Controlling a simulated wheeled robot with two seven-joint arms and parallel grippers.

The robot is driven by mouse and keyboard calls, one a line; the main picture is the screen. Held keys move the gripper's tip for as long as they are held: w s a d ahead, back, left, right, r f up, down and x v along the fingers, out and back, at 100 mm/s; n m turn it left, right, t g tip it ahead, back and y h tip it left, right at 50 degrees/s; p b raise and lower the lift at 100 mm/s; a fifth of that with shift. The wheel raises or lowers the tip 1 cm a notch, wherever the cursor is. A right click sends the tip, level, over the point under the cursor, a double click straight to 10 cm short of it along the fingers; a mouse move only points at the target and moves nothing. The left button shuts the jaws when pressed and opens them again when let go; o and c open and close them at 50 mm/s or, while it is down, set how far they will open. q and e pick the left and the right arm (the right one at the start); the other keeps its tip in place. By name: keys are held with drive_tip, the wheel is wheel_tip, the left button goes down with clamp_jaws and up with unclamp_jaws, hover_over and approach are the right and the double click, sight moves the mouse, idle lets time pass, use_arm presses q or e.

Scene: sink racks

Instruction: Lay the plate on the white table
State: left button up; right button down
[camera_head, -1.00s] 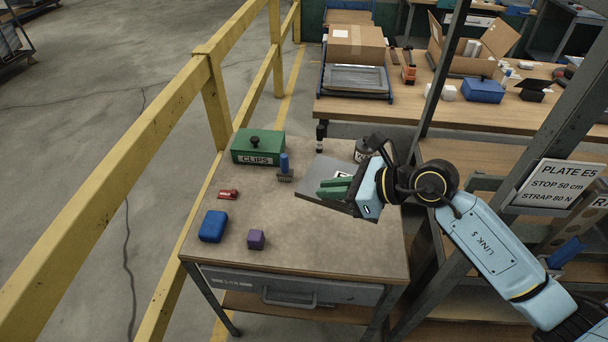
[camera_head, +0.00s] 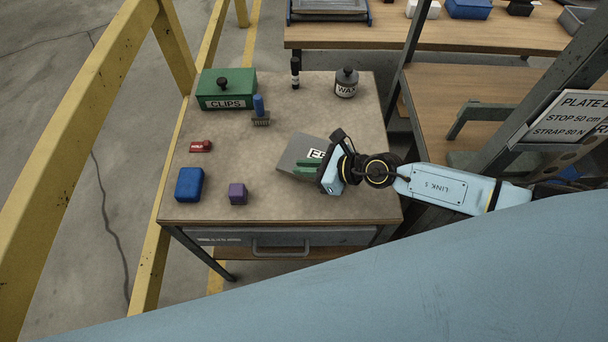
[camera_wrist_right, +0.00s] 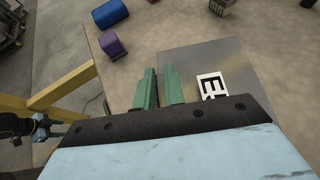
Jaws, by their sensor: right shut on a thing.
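The plate (camera_head: 298,151) is a flat grey metal sheet with a white label of black letters. My right gripper (camera_head: 307,169) has green fingers and is shut on the plate's near edge, over the front right of the small table (camera_head: 222,138). The table's top looks beige-brown rather than white. In the right wrist view the plate (camera_wrist_right: 234,62) extends beyond the green fingers (camera_wrist_right: 158,88), with its label partly in view. It looks roughly level, close to the tabletop; I cannot tell if it touches.
On the table stand a green clips box (camera_head: 226,90), a brush (camera_head: 260,112), a black marker-like bottle (camera_head: 295,72), a wax jar (camera_head: 346,83), a red item (camera_head: 200,146), a blue box (camera_head: 189,184) and a purple cube (camera_head: 238,194). A yellow railing (camera_head: 90,120) runs left.

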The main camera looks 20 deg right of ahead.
drive_tip(key=shift+f+b, duration=0.4)
drive_tip(key=shift+f, duration=0.1)
wheel_tip(320, 180, down, 3)
drive_tip(key=shift+r+b, duration=0.1)
drive_tip(key=shift+b, duration=1)
use_arm(q)
drive_tip(key=f, duration=0.1)
drive_tip(key=w+f, duration=0.1)
drive_tip(key=f, duration=0.1)
drive_tip(key=shift+w+d, duration=0.1)
drive_tip(key=shift+w, duration=0.2)
use_arm(e)
drive_tip(key=shift+r, duration=0.1)
drive_tip(key=c, duration=1.9)
unclamp_jaws()
drive_tip(key=shift+f, duration=0.25)
drive_tip(key=o, duration=0.4)
use_arm(q)
drive_tip(key=shift+s+f, duration=0.1)
drive_tip(key=shift+s, duration=0.1)
